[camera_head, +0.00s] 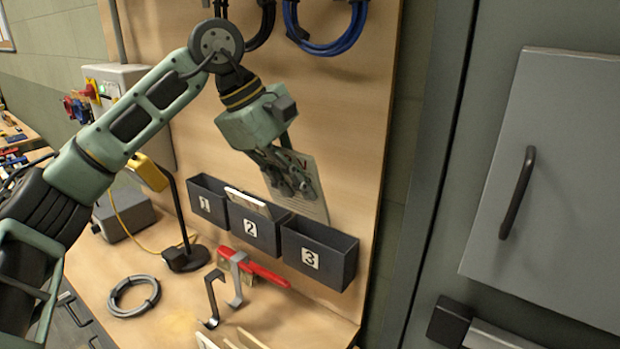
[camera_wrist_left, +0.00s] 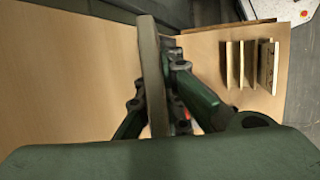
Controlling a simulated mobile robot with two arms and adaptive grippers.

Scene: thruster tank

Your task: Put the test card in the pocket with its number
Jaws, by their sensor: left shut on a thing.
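My left gripper (camera_head: 296,180) is shut on a pale flat test card (camera_head: 314,207), held tilted above the pockets. The card also shows nearly edge-on between the fingers in the left wrist view (camera_wrist_left: 152,75). Its number cannot be read. Three dark pockets are fixed to the board: pocket 1 (camera_head: 207,216), pocket 2 (camera_head: 254,238) and pocket 3 (camera_head: 317,267). The card's lower end shows at the back rim of pocket 3; whether it is inside cannot be told. A pale card (camera_head: 247,203) sticks up at pocket 2. My right gripper is not in view.
On the bench are a black lamp stand (camera_head: 186,257), a cable coil (camera_head: 134,296), metal hooks (camera_head: 212,300) and a red-handled tool (camera_head: 262,270). Upright slats (camera_wrist_left: 250,64) stand at the front. A grey cabinet door (camera_head: 560,180) is at right.

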